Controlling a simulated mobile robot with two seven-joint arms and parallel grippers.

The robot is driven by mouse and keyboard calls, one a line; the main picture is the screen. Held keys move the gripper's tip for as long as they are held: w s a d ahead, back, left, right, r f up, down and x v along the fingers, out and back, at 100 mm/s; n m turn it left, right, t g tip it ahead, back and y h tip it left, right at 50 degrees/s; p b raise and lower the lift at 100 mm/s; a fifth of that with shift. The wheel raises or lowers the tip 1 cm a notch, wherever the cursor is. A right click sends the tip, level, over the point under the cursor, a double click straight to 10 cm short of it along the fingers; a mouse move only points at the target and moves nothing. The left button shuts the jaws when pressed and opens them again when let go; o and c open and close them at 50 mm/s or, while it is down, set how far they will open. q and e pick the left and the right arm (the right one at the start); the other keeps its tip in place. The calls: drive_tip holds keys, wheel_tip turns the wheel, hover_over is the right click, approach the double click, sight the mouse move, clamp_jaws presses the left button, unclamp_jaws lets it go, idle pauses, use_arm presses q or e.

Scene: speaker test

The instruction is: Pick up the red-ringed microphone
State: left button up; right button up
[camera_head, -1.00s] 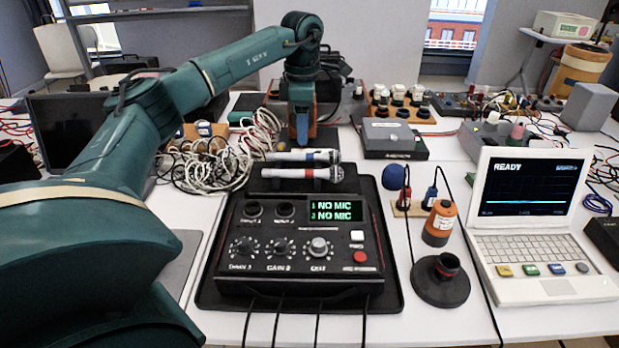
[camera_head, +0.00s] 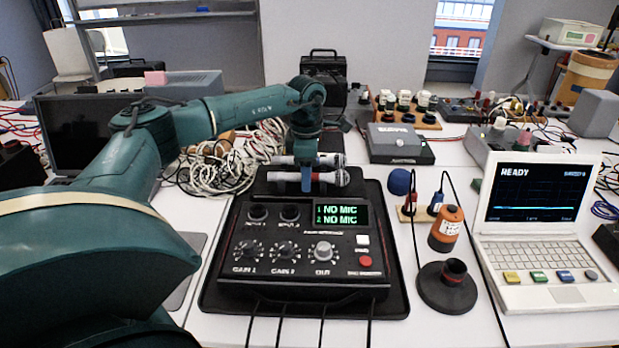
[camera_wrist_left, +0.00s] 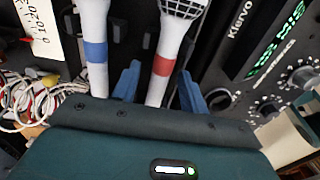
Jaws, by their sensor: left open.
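The red-ringed microphone (camera_wrist_left: 163,66) has a white handle and a dark mesh head. In the left wrist view its handle lies between the two blue fingers of my open left gripper (camera_wrist_left: 159,84). The head view shows it as the nearer of two microphones (camera_head: 283,177), lying crosswise behind the mixer, its head to the right.
The black mixer (camera_head: 300,225) reads "NO MIC" twice and stands just in front of the microphones on a dark mat (camera_head: 395,293). Tangled white cables (camera_head: 225,160) lie to the left.

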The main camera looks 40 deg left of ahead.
use_arm(q)
clamp_jaws()
idle(0.3)
